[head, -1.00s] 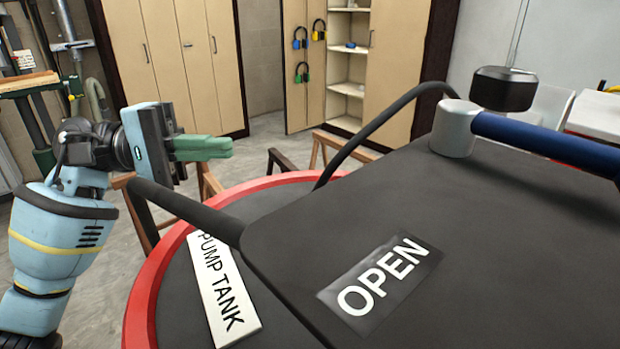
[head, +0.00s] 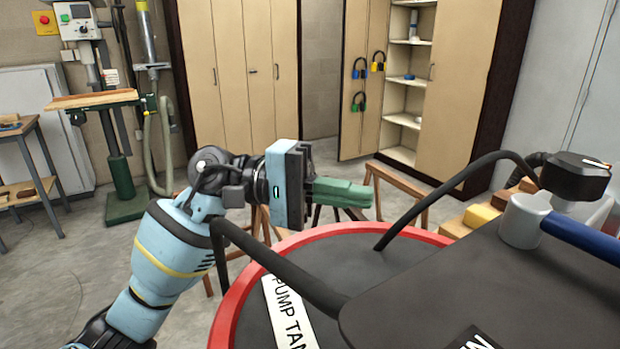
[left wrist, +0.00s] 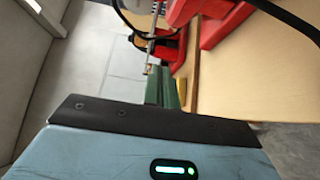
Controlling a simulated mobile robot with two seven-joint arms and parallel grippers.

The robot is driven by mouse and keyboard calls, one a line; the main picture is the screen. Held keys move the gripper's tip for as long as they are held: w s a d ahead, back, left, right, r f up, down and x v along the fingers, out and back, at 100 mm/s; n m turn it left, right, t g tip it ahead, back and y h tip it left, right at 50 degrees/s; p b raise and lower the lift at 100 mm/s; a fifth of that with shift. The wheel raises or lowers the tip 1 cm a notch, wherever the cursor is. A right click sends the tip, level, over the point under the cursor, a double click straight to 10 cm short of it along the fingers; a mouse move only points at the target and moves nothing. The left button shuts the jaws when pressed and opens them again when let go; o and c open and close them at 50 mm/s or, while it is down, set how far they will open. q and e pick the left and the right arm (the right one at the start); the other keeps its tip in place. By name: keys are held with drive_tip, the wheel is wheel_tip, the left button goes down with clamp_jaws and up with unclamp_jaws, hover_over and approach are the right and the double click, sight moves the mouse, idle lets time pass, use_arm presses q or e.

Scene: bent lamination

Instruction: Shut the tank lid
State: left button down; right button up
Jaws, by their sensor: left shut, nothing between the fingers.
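The round tank with a red rim (head: 238,305) fills the lower middle of the head view. Its white label (head: 288,318) reads partly "PUMP TAN". The dark flat lid (head: 450,285) lies over the tank's right part, cut off by the picture edges. I cannot tell its exact angle. A blue bar (head: 585,240) in a grey mount crosses the lid, and black tubes (head: 290,275) rise around it. My left gripper (head: 367,194) has its green fingers together, empty, beyond the lid's left edge in the picture. The fingers also show in the left wrist view (left wrist: 163,88). My right gripper is not seen.
Wooden trestle legs (head: 395,195) stand behind the tank. Tall cabinets (head: 240,80) with one open door fill the back wall. A green drill stand (head: 118,165) and a table (head: 30,180) are at the left. The floor (head: 60,280) between is clear.

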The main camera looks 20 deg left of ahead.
use_arm(q)
drive_tip(key=shift+s+d+p, duration=0.25)
drive_tip(key=shift+s+d, duration=0.1)
drive_tip(key=shift+s, duration=0.6)
drive_tip(key=shift+s+d+p, duration=0.25)
drive_tip(key=shift+s+d, duration=0.05)
drive_tip(key=shift+s, duration=0.6)
drive_tip(key=shift+s, duration=0.1)
